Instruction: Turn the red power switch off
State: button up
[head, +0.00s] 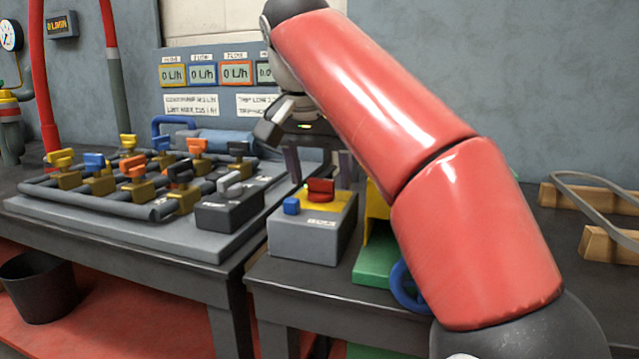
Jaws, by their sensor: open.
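The red power switch (320,189) sits on a yellow plate (338,206) on top of a grey box (305,240). The box stands near the front left of the right-hand table. A small blue block or button (291,205) is on the box, left of the switch. My gripper (312,168) points down just above and behind the switch, with its dark fingers apart and nothing seen between them. I cannot tell whether a finger touches the switch. My red arm reaches in from the right and hides part of the scene behind the box.
A pipe manifold with several coloured valves (133,170) and a dark box with a grey handle (230,207) cover the left table. A panel of flow displays (203,73) stands behind. A green and yellow stand (373,262) and blue ring (402,284) are close right.

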jog(key=shift+f, duration=0.1)
jog(key=c, duration=1)
jog(key=n+y+p, duration=0.1)
jog(key=n, duration=0.3)
jog(key=shift+d+y+p, duration=0.2)
jog(key=shift+y+p, duration=0.2)
jog(key=n+p, duration=0.1)
jog(key=n, duration=0.1)
jog(key=n+y+p, duration=0.1)
jog(key=n, duration=0.2)
jog(key=shift+d+y, duration=0.1)
jog(key=shift+y, duration=0.2)
jog(key=n+y+p, duration=0.1)
jog(key=n, duration=0.1)
jog(key=n+g+p, duration=0.1)
jog(key=n+p, duration=0.1)
jog(key=n, duration=0.1)
jog(key=shift+w+d+g+y, duration=0.1)
jog(key=shift+w+g+y, duration=0.05)
jog(key=shift+g+y, duration=0.2)
jog(key=shift+w+n+g+y+p, duration=0.1)
jog(key=shift+n+g+y+p, duration=0.35)
jog(key=shift+n+p, duration=1.1)
jog(key=shift+n+b, duration=0.45)
jog(key=shift+n, duration=0.1)
